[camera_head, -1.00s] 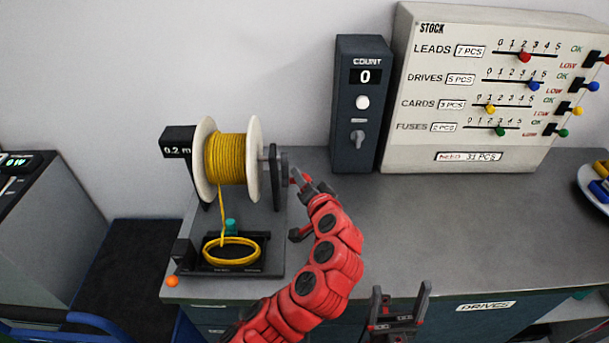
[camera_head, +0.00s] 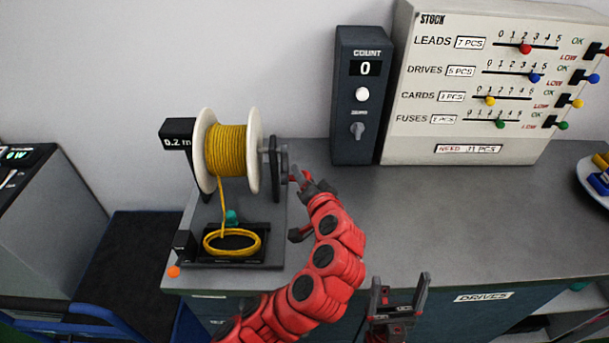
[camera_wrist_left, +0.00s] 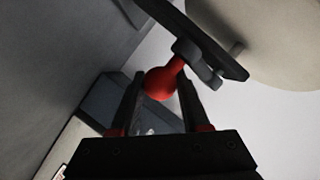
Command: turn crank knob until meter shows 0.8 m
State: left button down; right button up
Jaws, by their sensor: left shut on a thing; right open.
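A spool of yellow cord (camera_head: 228,150) with white flanges stands in a dark frame at the left of the grey bench. The meter (camera_head: 178,137) at its upper left reads 0.2 m. The red crank knob (camera_wrist_left: 161,83) shows in the left wrist view, between the fingers of my left gripper (camera_wrist_left: 158,88), which is shut on it. In the head view my left gripper (camera_head: 297,178) is at the right side of the spool, and its fingers partly hide the crank. My right gripper (camera_head: 397,300) is open and empty at the bench's front edge.
A coil of yellow cord (camera_head: 232,243) lies in a black tray below the spool. A dark COUNT box (camera_head: 358,120) reading 0 and a STOCK board (camera_head: 460,120) stand at the back. The bench's middle right (camera_head: 450,215) is clear.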

pick_arm(q)
jog(key=shift+a+r, duration=0.1)
jog(key=shift+r, duration=0.25)
jog(key=shift+s+r+p, duration=0.3)
jog(key=shift+s+r, duration=0.25)
jog(key=shift+r, duration=0.15)
jog(key=shift+s+r, duration=0.2)
jog(key=shift+s, duration=0.15)
jog(key=shift+f, duration=0.1)
jog(key=shift+s+r+p, duration=0.2)
jog(key=shift+r+p, duration=0.1)
jog(key=shift+r, duration=0.3)
jog(key=shift+s+r+p, duration=0.15)
jog(key=shift+r+p, duration=0.15)
jog(key=shift+r, duration=0.3)
